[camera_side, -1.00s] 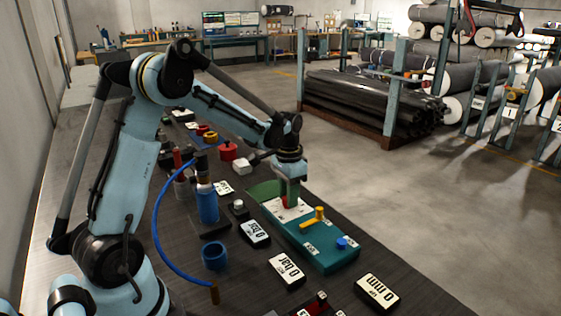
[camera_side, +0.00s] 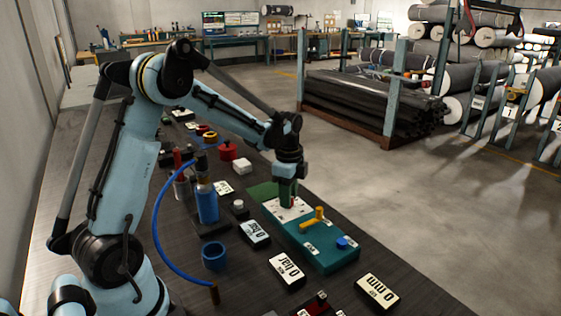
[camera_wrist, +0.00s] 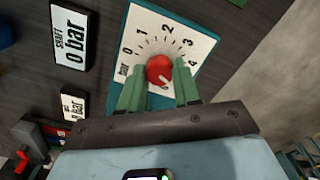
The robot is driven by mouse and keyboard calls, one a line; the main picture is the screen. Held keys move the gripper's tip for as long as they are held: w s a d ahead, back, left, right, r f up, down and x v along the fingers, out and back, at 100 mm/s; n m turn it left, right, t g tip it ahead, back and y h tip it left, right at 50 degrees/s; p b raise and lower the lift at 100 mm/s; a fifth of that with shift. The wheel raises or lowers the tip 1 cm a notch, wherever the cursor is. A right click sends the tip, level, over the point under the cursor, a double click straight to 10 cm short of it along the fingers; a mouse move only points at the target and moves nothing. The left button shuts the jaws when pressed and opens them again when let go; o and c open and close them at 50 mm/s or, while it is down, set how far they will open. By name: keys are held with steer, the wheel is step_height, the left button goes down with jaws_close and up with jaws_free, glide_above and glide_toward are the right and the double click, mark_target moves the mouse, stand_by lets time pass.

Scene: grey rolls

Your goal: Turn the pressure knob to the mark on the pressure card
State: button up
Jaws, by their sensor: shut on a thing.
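My gripper (camera_side: 288,200) points down over the white dial plate (camera_side: 276,207) at the far end of a teal panel (camera_side: 335,262). In the wrist view its two green fingers (camera_wrist: 159,76) are shut on the round red knob (camera_wrist: 158,66), one finger on each side. The dial plate (camera_wrist: 140,22) around it reads "bar" with numbers from 0 to 4. I cannot clearly read where the knob points.
The panel also carries a yellow lever (camera_side: 318,214) and a blue knob (camera_side: 342,243). A "0 mm" card (camera_side: 377,293) lies near the bench's front. A blue cylinder (camera_side: 207,205), a blue cup (camera_side: 215,256) and a blue hose (camera_side: 160,235) stand left of the panel.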

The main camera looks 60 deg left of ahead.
steer(key=shift+m, duration=1.6)
steer(key=o, duration=1.1)
steer(key=shift+c, duration=0.2)
step_height(320, 180, up, 12)
steer(key=s+d+f+n+t, duration=0.2)
steer(key=s+d+n+t, duration=0.5)
steer(key=s+d+n, duration=0.5)
steer(key=d+n, duration=0.2)
steer(key=shift+d+f+n, duration=0.2)
steer(key=shift+n, duration=0.2)
